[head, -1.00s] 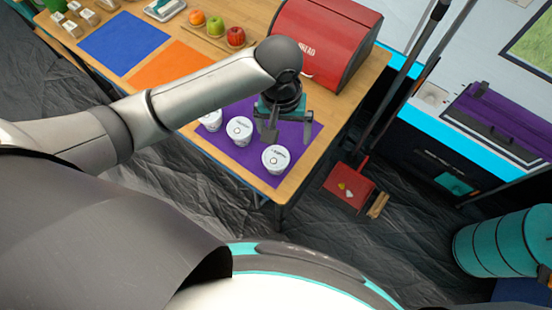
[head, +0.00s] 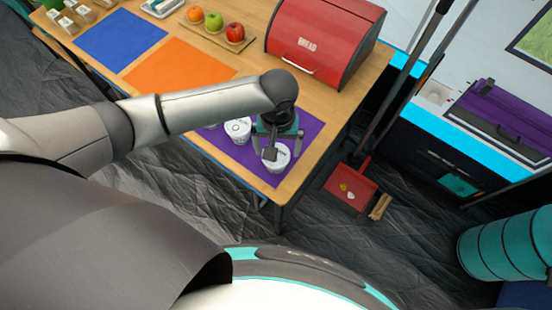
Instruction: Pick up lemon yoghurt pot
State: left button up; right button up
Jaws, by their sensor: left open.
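White yoghurt pots with pale lids stand on the purple mat (head: 307,133) at the table's front right corner. The nearest pot (head: 281,161) is at the right. A second pot (head: 238,129) stands to its left, and a third is mostly hidden behind my left arm. The lid print is too small to tell which pot is lemon. My left gripper (head: 278,148) is open and points down over the nearest pot, its fingers covering part of the lid. I cannot tell whether they touch it. My right gripper is not in view.
A red bread bin (head: 322,40) stands behind the mat. A board with fruit (head: 215,27), an orange mat (head: 178,66) and a blue mat (head: 121,41) lie further left. A red dustpan (head: 349,188) is on the floor at the right.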

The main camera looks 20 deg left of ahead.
pick_arm(q)
notch_tip(320, 180, down, 4)
jog(key=shift+s+a+f+b, duration=0.1)
jog(key=shift+a+b, duration=0.05)
jog(key=shift+b, duration=0.5)
jog(key=shift+c, duration=0.4)
jog(key=c, duration=1.1)
